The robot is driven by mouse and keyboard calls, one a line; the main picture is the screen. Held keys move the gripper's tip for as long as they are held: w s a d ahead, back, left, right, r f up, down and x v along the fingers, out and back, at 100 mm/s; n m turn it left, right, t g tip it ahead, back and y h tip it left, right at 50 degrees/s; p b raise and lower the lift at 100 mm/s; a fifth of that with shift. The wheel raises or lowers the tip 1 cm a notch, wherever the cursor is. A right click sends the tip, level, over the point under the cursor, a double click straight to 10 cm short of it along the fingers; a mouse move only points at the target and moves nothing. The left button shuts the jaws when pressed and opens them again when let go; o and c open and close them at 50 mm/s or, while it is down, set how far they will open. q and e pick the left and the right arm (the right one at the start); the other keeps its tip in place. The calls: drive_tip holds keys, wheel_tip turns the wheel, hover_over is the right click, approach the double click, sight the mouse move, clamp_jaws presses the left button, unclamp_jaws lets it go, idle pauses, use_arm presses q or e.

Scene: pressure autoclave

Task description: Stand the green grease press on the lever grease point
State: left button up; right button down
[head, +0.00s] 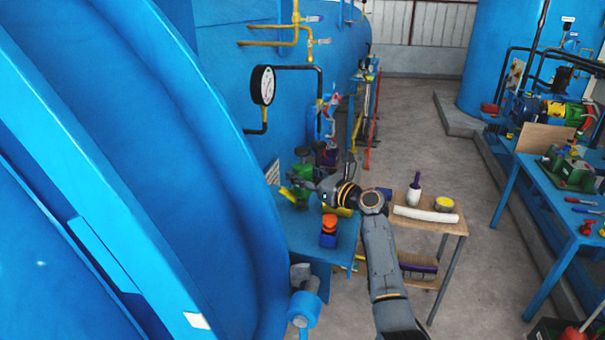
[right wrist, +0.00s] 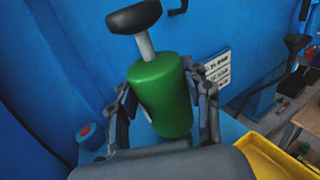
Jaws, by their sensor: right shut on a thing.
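The green grease press (right wrist: 162,95) is a green cylinder with a pale stem and a black rounded knob. In the right wrist view it stands slightly tilted between the two fingers of my right gripper (right wrist: 163,100), which is shut on its sides. In the head view the press (head: 303,171) shows small at the end of my right arm, with the gripper (head: 304,184) partly hiding it, above the blue shelf beside the big blue vessel. I cannot make out the lever grease point for sure. My left gripper is not in view.
An orange-capped blue container (head: 328,239) stands on the blue shelf (head: 302,228). A yellow tray (right wrist: 275,158) is close at right in the wrist view. A wooden table (head: 452,227) holds a bottle and a yellow tin. The big blue vessel door (head: 185,130) fills the left.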

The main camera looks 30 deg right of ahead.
drive_tip(key=c, duration=0.5)
unclamp_jaws()
drive_tip(key=shift+s+f, duration=0.1)
drive_tip(key=shift+f, duration=0.05)
drive_tip(key=v, duration=1.2)
